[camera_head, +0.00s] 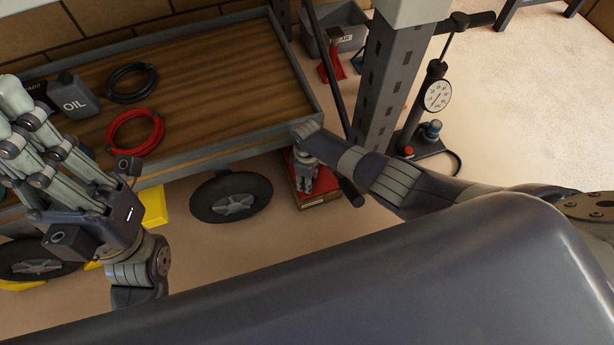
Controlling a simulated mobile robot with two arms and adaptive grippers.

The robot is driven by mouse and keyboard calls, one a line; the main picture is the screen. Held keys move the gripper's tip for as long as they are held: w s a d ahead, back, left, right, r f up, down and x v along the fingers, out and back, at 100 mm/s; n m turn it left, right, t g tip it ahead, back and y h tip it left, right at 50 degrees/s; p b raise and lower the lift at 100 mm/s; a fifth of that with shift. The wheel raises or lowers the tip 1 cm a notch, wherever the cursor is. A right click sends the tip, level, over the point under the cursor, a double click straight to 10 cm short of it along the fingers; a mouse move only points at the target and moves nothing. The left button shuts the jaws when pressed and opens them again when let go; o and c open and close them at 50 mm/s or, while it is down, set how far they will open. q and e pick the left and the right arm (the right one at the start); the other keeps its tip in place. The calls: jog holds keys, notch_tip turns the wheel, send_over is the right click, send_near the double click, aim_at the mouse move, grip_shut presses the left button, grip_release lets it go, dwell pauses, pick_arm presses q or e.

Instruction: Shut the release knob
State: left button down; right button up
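The release knob cannot be made out; whether it is hidden behind my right arm I cannot tell. My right gripper (306,187) points down over a red block-like object (318,197) beside the cart's corner. The gripper and arm cover much of that object, and the fingers are too small to tell whether they are open or touching anything. A short dark bar (351,194) sticks out beside it. My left gripper (20,118) is raised over the cart's left end, partly cut off by the frame edge; its opening is unclear.
A wood-decked cart (222,150) carries an oil can (75,98), a black coil (132,83) and a red coil (135,131). A grey slotted post (385,85) and a pump with a gauge (437,96) stand right of it. A grey bin (340,35) is behind.

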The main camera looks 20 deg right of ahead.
jog(key=shift+m, duration=0.6)
jog(key=o, duration=1.1)
jog(key=shift+c, duration=0.2)
notch_tip(320, 180, up, 12)
dwell(0.7)
